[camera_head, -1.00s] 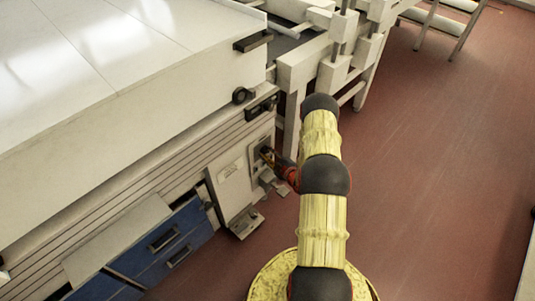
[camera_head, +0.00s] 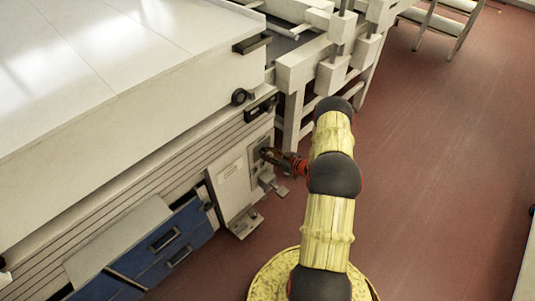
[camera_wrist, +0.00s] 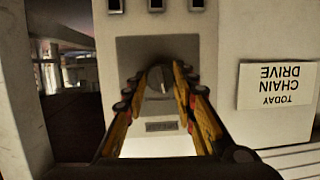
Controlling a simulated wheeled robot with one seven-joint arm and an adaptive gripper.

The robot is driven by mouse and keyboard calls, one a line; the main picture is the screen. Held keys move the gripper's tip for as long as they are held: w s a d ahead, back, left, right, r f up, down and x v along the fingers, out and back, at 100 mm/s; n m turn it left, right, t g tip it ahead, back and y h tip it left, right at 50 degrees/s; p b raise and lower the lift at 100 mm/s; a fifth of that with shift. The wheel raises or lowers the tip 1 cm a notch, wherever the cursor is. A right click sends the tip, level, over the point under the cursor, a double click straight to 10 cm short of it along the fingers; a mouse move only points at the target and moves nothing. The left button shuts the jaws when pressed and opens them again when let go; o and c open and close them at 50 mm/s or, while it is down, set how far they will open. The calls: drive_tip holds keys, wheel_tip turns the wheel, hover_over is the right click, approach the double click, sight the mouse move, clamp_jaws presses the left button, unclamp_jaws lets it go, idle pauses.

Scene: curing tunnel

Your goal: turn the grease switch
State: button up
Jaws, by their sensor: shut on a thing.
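The grease switch is a round grey knob (camera_wrist: 160,80) on a grey plate (camera_wrist: 130,52) set in the white machine panel. A small label (camera_wrist: 161,127), upside down in the wrist view and too blurred to read surely, sits beside the knob. My gripper (camera_wrist: 160,73) has its two yellow-sided fingers on either side of the knob and is shut on it. In the head view my gripper (camera_head: 268,154) reaches the panel from the right. The knob is hidden there behind the fingers.
Dark slots (camera_wrist: 156,4) line the plate's other side. In the head view, blue drawers (camera_head: 160,245) stand at lower left and a white frame (camera_head: 300,80) behind. Red floor (camera_head: 430,170) at right is clear.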

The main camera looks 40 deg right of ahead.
drive_tip(key=shift+d+f+m+t+y+b, duration=0.15)
drive_tip(key=shift+m+t+y+b, duration=0.45)
drive_tip(key=shift+m, duration=1.55)
drive_tip(key=shift+d+f+m+t+y+b, duration=0.15)
drive_tip(key=shift+m+y+b, duration=0.85)
drive_tip(key=shift+m, duration=1.1)
drive_tip(key=shift+f+m+t+y+b, duration=0.1)
drive_tip(key=shift+m+t+y+b, duration=0.55)
drive_tip(key=shift+m, duration=1.5)
drive_tip(key=o, duration=1.2)
drive_tip(key=shift+c, duration=0.2)
drive_tip(key=shift+s, duration=0.1)
drive_tip(key=v, duration=1.1)
drive_tip(key=shift+s+d, duration=0.3)
